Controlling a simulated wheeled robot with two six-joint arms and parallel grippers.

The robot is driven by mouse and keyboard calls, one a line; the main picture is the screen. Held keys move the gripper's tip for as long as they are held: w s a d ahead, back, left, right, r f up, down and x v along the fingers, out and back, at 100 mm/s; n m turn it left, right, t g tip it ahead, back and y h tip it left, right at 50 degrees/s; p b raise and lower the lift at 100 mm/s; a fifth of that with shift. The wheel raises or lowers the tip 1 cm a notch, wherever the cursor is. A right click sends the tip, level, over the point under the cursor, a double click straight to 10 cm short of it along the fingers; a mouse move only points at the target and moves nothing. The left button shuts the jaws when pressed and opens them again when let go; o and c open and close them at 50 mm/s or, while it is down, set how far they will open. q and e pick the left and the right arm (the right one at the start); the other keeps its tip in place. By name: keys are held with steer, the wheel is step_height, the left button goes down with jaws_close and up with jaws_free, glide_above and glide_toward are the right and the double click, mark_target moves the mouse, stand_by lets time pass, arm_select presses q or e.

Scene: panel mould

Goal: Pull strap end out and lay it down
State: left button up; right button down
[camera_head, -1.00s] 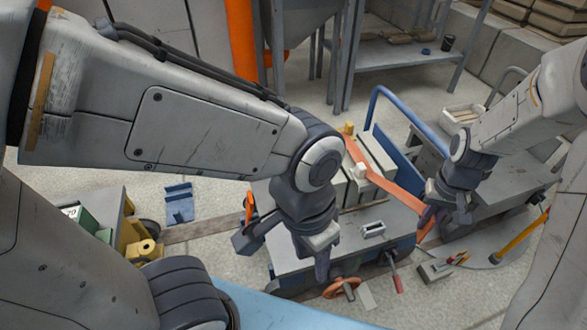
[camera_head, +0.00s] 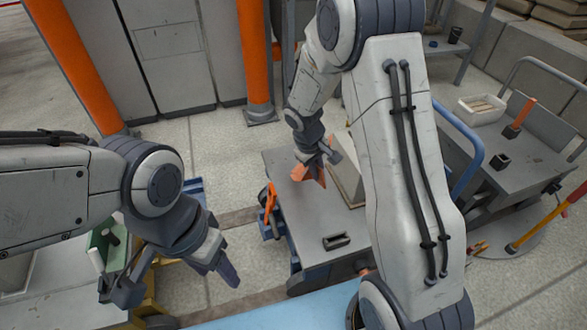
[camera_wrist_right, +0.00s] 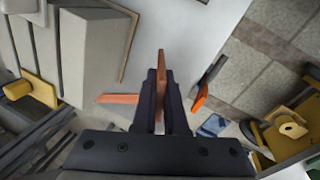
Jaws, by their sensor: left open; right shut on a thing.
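The orange strap (camera_head: 309,177) shows as a short piece at my right gripper (camera_head: 318,160), over the left part of the cart top (camera_head: 290,218). In the right wrist view my right gripper (camera_wrist_right: 162,108) is shut on the strap (camera_wrist_right: 160,68). A flat piece of strap (camera_wrist_right: 117,98) shows left of the fingers. I cannot tell whether the strap touches the cart top. A grey block (camera_head: 345,172) stands on the cart, partly hidden by my right arm. My left gripper (camera_head: 180,277) is open and empty, left of the cart.
A small dark metal fitting (camera_head: 337,241) lies near the cart's front edge. An orange-handled tool (camera_head: 268,200) is at the cart's left edge. A second cart (camera_head: 525,150) with a white tray (camera_head: 482,107) stands at the right. The cart top's left part is mostly bare.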

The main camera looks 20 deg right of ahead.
steer(key=w+a+f+n+t+h+b, duration=0.1)
steer(key=w+f+n+t+h+b, duration=0.2)
steer(key=w+f+n, duration=0.55)
steer(key=f+m+b, duration=0.1)
steer(key=f+b, duration=0.1)
steer(key=w+f+m+b, duration=0.1)
steer(key=f+b, duration=0.1)
steer(key=f+m+y+b, duration=0.1)
steer(key=f+b, duration=0.1)
steer(key=shift+w+f+t, duration=0.25)
steer(key=shift+f+t, duration=0.05)
steer(key=shift+t, duration=0.1)
steer(key=c, duration=0.9)
jaws_free()
steer(key=p+v, duration=0.3)
steer(key=v, duration=0.7)
steer(key=shift+s+a+r+p, duration=0.1)
steer(key=shift+r+p, duration=0.15)
steer(key=shift+p, duration=0.05)
